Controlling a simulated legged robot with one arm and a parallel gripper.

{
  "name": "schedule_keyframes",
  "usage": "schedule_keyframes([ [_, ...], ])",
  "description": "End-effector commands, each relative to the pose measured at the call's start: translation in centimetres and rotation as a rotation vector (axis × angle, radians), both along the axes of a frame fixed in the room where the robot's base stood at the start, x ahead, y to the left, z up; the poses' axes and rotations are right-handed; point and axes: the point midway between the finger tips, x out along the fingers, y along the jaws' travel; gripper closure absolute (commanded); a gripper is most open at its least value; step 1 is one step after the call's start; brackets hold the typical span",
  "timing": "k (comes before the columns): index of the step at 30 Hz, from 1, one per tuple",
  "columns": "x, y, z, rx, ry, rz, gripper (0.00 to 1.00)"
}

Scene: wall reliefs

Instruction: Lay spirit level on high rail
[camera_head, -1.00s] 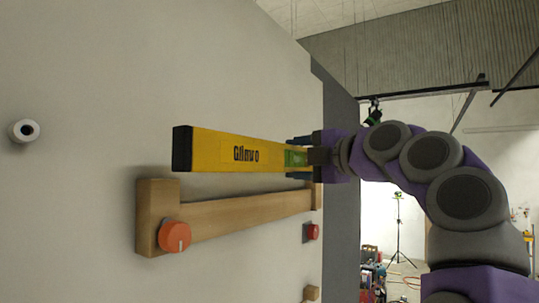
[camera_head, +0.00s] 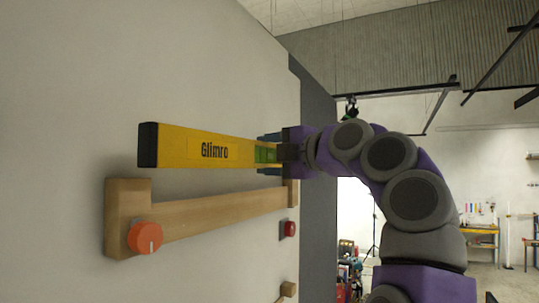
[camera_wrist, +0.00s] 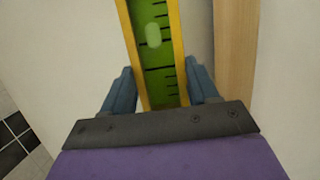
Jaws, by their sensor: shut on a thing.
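The yellow spirit level (camera_head: 205,147) with a black end cap and a green vial part is held out level, just above the wooden rail (camera_head: 215,213) on the wall. A narrow gap shows between them in the head view. My gripper (camera_head: 270,153) is shut on the level near its right end. In the wrist view my gripper's blue fingers (camera_wrist: 160,92) stand on either side of the level's green vial section (camera_wrist: 154,45). The wooden rail (camera_wrist: 236,50) runs along the right there, apart from the level. The rail has raised end blocks.
An orange knob (camera_head: 145,238) sits at the rail's left end. A red button (camera_head: 290,229) is on the wall below the rail's right end. Another small wooden piece (camera_head: 288,289) shows lower down. The wall above the level is bare.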

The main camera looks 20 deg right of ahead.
Motion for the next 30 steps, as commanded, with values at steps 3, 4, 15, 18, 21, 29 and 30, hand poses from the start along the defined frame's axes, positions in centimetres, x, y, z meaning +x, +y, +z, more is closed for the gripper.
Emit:
schedule_keyframes([
  [3,0.5,-0.2,0.0,0.004,-0.001,-0.004,1.00],
  [4,0.7,-0.1,0.0,0.005,-0.001,-0.004,1.00],
  [15,2.6,4.0,0.2,-0.008,-0.001,-0.002,1.00],
  [18,3.2,4.6,0.2,-0.008,0.001,-0.001,1.00],
  [21,3.6,4.6,0.1,-0.006,0.000,-0.001,1.00],
  [29,4.7,4.1,0.1,0.004,0.000,-0.003,1.00],
  [30,4.8,4.1,0.1,0.004,0.000,-0.003,1.00],
])
